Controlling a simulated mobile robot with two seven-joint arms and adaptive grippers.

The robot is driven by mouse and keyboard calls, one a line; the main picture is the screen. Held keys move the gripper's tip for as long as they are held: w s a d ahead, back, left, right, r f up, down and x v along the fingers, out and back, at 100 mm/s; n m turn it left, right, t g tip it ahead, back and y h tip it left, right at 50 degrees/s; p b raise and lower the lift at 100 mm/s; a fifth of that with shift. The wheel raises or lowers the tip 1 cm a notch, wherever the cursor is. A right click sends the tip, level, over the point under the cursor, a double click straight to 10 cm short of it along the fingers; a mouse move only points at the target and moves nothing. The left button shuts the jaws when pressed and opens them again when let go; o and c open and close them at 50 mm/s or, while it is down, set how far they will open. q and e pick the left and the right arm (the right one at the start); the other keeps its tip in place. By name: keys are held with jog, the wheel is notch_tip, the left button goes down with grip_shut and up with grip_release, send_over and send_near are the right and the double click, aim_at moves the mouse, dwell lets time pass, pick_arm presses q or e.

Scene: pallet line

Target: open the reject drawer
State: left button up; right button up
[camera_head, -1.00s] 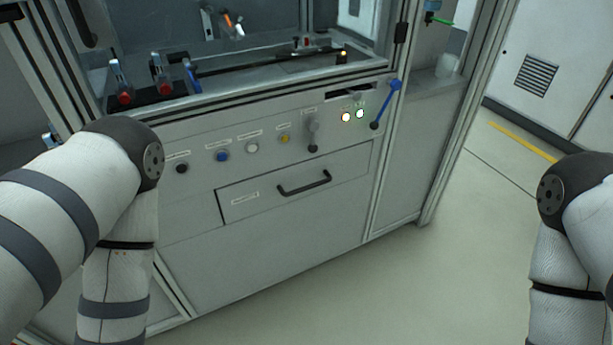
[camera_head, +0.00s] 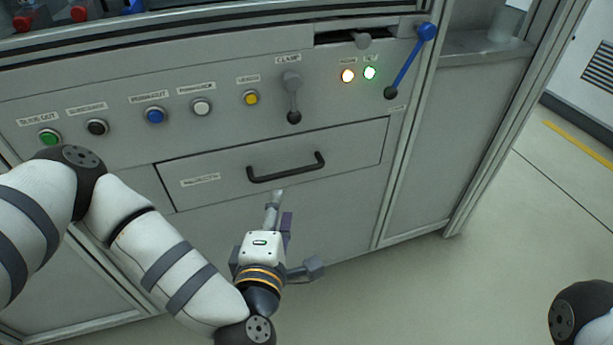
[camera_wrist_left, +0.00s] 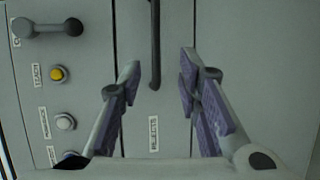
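The reject drawer (camera_head: 345,150) is a grey front panel with a small label, flush with the cabinet, so it looks shut. Its black bar handle (camera_head: 287,169) sits near the middle; it also shows in the left wrist view (camera_wrist_left: 154,48), upright in the picture. My left gripper (camera_head: 278,200) is just below and in front of the handle in the head view. In the left wrist view, its two purple-padded fingers (camera_wrist_left: 160,75) are spread, with nothing between the pads and the handle lying beyond, between their lines. My right gripper is out of view.
Above the drawer are several push buttons, including a yellow one (camera_head: 251,97), a clamp lever (camera_head: 292,95), two lit lamps and a blue-ended lever (camera_head: 408,62). Floor to the right is clear. Part of my right arm shows at lower right.

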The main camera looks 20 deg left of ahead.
aim_at(283, 176)
pick_arm(q)
jog(key=x, duration=0.5)
jog(key=b+x, duration=0.1)
jog(key=x, duration=0.5)
jog(key=shift+w+a+r, duration=0.15)
jog(key=shift+w+a, duration=0.1)
jog(key=shift+a, duration=0.05)
jog(key=shift+c, duration=0.5)
grip_shut()
